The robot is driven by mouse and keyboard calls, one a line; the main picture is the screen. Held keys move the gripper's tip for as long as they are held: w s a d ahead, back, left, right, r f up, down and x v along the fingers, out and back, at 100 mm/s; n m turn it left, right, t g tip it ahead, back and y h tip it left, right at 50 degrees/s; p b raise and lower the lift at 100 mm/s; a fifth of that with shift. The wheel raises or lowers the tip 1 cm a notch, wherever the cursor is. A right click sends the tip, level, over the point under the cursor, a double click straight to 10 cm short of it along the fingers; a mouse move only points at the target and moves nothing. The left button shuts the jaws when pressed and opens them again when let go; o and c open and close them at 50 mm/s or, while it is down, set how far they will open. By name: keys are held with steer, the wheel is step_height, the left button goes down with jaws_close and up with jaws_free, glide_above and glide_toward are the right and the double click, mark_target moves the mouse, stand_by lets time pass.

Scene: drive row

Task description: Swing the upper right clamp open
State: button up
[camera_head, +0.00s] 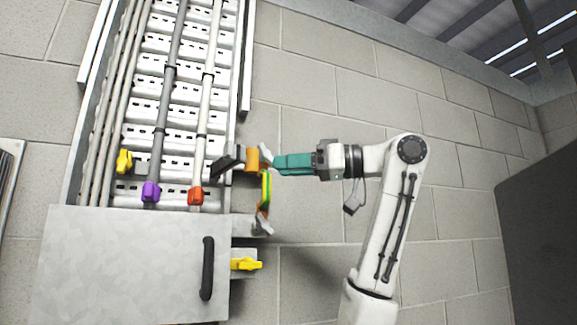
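The upper right clamp (229,161) is on the right edge of the cabinet. It has a dark body, an orange part (252,159) and a light grey wing-shaped piece (266,154) at its right end. My gripper (277,164) has teal fingers, which point left and reach the grey piece from the right. The fingers overlap in this view, so I cannot tell whether they are apart, shut on the piece or only touching it. A green and yellow strap (265,189) hangs below the clamp, down to a lower grey clamp (262,225).
The cabinet's grey cover (130,265) has a black handle (207,268). A yellow handle (246,264) sticks out at its right. Yellow (124,161), purple (151,191) and red (196,196) pieces sit among the cables and rods.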

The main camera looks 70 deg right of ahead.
steer(key=shift+s, duration=0.1)
steer(key=s+d+b, duration=0.2)
steer(key=s+b, duration=0.1)
steer(key=s, duration=0.7)
steer(key=shift+s, duration=0.2)
steer(key=shift+c, duration=0.4)
